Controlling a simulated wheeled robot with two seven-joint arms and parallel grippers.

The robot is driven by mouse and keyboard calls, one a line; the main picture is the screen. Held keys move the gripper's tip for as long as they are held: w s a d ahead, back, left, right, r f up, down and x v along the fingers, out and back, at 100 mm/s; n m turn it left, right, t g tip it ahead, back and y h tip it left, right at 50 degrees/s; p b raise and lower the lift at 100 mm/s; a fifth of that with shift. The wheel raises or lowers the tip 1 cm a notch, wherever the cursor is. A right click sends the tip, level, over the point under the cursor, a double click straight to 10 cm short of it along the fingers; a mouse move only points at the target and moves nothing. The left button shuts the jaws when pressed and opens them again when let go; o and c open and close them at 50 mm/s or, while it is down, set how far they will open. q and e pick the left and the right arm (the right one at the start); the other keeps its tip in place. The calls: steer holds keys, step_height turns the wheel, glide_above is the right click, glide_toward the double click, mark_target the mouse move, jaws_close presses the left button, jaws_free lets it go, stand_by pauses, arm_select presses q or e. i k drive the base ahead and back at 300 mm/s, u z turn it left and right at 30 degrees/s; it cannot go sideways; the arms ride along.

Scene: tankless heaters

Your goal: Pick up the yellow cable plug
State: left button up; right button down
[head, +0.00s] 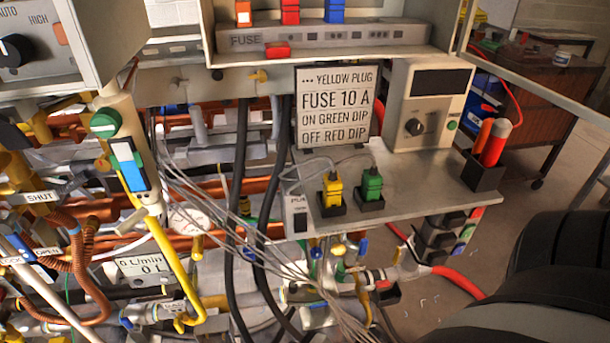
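The yellow cable plug (332,190) stands upright in a black holder on the grey shelf (410,191), right of the middle of the head view. A thin cable runs from its top toward the left. A green plug (372,184) stands in a similar black holder just to its right, with a small gap between them. Neither of my grippers shows in the head view, and nothing is touching the yellow plug.
A sign (336,105) and a control box (430,103) stand behind the plugs. Pipes and loose cables crowd the left and below. The shelf right of the green plug is clear.

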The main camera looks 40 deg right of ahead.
mark_target(333, 184)
steer(key=k, duration=0.7)
steer(key=z, duration=1)
steer(key=i, duration=0.5)
steer(key=z, duration=1)
steer(key=k, duration=1.1)
steer(key=u, duration=1.5)
steer(key=i, duration=0.5)
steer(key=z, duration=0.05)
